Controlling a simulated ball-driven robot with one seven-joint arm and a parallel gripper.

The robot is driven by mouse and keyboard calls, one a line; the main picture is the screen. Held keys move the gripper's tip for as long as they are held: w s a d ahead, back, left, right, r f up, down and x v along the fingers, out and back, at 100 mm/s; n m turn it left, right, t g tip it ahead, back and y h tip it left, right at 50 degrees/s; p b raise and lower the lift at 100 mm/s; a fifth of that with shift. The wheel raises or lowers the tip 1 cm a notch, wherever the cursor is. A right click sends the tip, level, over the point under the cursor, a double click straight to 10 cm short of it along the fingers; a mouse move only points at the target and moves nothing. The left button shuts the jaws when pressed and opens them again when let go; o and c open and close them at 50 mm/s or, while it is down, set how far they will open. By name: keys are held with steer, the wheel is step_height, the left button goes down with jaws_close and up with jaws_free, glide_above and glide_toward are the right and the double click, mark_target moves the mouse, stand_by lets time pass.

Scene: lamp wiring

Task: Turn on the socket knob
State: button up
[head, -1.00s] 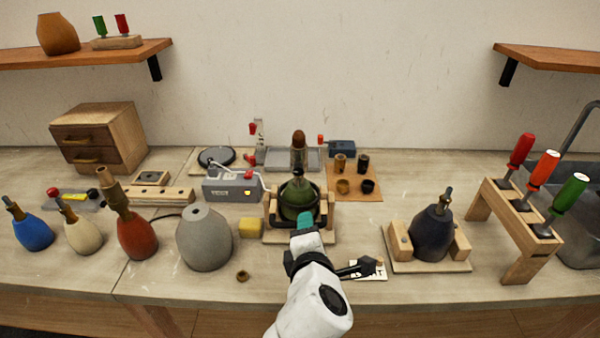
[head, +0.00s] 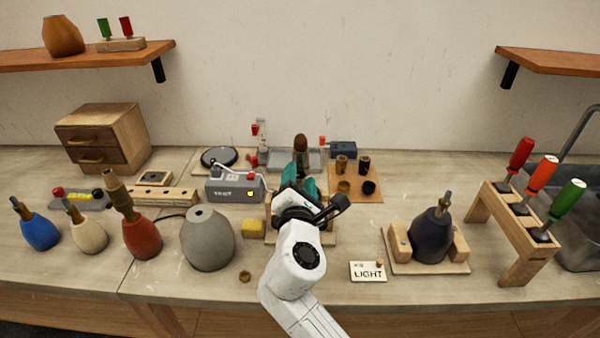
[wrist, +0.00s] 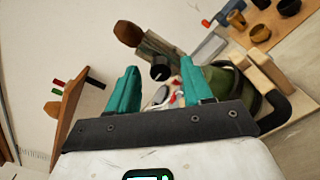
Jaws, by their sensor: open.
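A brown rounded top (head: 300,140) shows above my gripper. In the wrist view, a grey-brown upright part (wrist: 160,47) under that brown top (wrist: 127,33) carries a short black cylinder (wrist: 160,73), which looks like the socket knob. My gripper (wrist: 158,68) is open, teal fingers apart, with the black cylinder between the fingertips in the picture. I cannot tell whether they touch it. In the head view my gripper (head: 297,172) is over the cradle.
A grey box (head: 235,190) with a small yellow light and a yellow block (head: 253,228) are left of my gripper. A LIGHT card (head: 368,271) and a dark lamp (head: 432,236) in another cradle are right. A grey lamp body (head: 207,238) stands nearby at left.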

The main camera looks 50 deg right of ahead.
steer(key=shift+w+d, duration=0.45)
steer(key=shift+d, duration=0.15)
steer(key=shift+c, duration=0.3)
jaws_close()
